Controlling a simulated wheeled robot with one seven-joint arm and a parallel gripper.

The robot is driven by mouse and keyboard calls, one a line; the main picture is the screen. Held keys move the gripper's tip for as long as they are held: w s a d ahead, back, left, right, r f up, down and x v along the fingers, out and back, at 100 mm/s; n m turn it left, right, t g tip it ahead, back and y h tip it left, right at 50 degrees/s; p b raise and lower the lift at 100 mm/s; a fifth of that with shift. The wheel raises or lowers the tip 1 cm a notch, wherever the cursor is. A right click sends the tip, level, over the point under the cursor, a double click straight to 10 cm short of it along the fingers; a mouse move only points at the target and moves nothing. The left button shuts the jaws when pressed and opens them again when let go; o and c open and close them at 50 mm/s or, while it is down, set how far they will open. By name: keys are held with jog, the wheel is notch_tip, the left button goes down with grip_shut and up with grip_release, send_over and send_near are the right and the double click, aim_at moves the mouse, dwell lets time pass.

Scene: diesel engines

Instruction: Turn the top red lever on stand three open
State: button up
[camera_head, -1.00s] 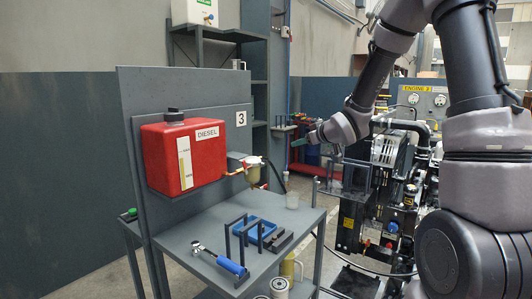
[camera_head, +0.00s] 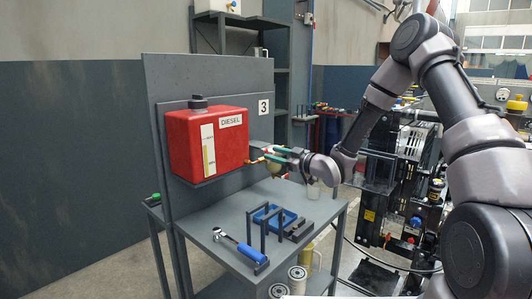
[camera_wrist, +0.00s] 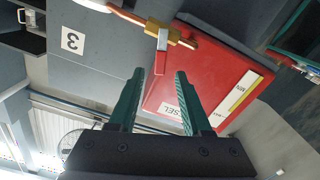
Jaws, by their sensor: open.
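Stand three is a grey panel and bench (camera_head: 205,80) marked with a 3, carrying a red diesel tank (camera_head: 208,140). A brass valve (camera_wrist: 170,30) sits on the pipe at the tank's side. Its red lever (camera_wrist: 162,62) shows in the wrist view with a pale metal base, just ahead of and between my fingertips. My gripper (camera_wrist: 159,74) is open, its green fingers apart with nothing held. In the head view my gripper (camera_head: 271,155) is beside the valve, right of the tank, and largely hides the lever and the filter bowl.
The bench top holds a blue tray (camera_head: 275,216), a dark metal rack and a blue-handled ratchet (camera_head: 245,249). An engine (camera_head: 405,190) stands to the right.

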aim_at(266, 152)
jog(key=shift+x, duration=2.15)
grip_shut()
jog(key=shift+a, duration=0.1)
jog(key=shift+s+a+f+n, duration=0.2)
jog(key=shift+s+f+n, duration=0.1)
jog(key=shift+n, duration=0.85)
jog(key=shift+s+a+f+n, duration=0.2)
jog(key=shift+s+f+n, duration=0.1)
jog(key=shift+n, duration=0.9)
jog(key=shift+s+a+f+n, duration=0.2)
jog(key=shift+s+n, duration=0.05)
jog(key=shift+n, duration=0.9)
